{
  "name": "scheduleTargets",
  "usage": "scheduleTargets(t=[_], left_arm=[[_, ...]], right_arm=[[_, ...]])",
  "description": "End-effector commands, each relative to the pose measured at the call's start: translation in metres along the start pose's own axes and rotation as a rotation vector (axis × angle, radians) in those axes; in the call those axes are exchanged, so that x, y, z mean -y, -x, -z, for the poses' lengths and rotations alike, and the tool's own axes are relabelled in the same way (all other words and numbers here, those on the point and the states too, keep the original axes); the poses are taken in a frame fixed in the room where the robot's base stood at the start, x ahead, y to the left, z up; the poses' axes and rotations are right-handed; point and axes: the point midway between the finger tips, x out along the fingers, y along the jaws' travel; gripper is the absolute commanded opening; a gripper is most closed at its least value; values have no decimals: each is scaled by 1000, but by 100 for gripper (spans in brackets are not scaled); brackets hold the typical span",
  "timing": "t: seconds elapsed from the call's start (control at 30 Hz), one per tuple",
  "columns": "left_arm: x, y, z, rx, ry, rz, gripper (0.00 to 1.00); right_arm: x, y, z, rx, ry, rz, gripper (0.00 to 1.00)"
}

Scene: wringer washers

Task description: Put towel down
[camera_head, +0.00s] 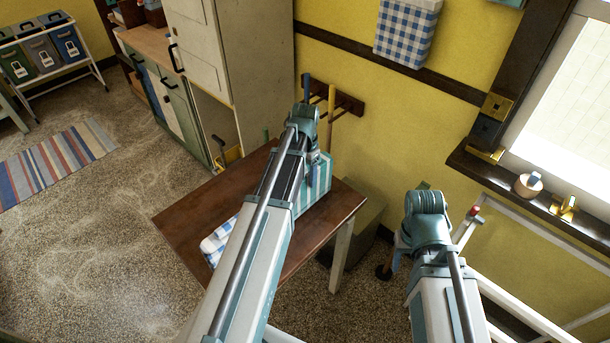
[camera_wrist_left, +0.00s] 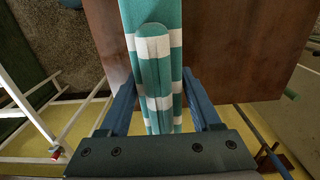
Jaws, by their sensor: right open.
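A teal-and-white striped towel (camera_head: 322,184) is at the right part of the brown table (camera_head: 182,218), its folds upright. It also shows in the left wrist view (camera_wrist_left: 155,50), where it fills the gap between the blue fingers of my left gripper (camera_wrist_left: 160,85). My left gripper (camera_head: 314,172) is shut on this towel; its lower edge appears at the tabletop, but contact is hard to tell. A blue-and-white checked towel (camera_head: 217,240) lies on the table's front-left part, partly hidden by my left arm. My right gripper (camera_head: 395,252) is open and empty, low to the right of the table.
A greenish box (camera_head: 362,226) stands on the floor behind the table. A tall cabinet (camera_head: 250,60) is behind left. A white frame (camera_head: 525,315) is at right. The table's left part is bare.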

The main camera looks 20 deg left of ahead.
Motion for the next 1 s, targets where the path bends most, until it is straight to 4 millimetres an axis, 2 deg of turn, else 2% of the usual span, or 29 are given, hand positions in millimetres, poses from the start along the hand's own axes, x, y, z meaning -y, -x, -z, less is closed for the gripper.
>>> scheduleTargets(t=[0.03, 0.1, 0.57, 0.77, 1.0], left_arm=[[0, 0, 0, 0, 0, 0, 75], [0, 0, 0, 0, 0, 0, 87], [0, 6, 0, 0, 0, 0, 87], [0, 24, 0, 0, 0, 0, 87], [0, 59, 0, 0, 0, 0, 87]], right_arm=[[0, 0, 0, 0, 0, 0, 50], [0, 0, 0, 0, 0, 0, 50], [-1, 6, 0, 0, 0, 0, 50], [-2, 24, -1, 0, 1, 0, 50], [-6, 58, -3, 0, -2, 1, 50]])
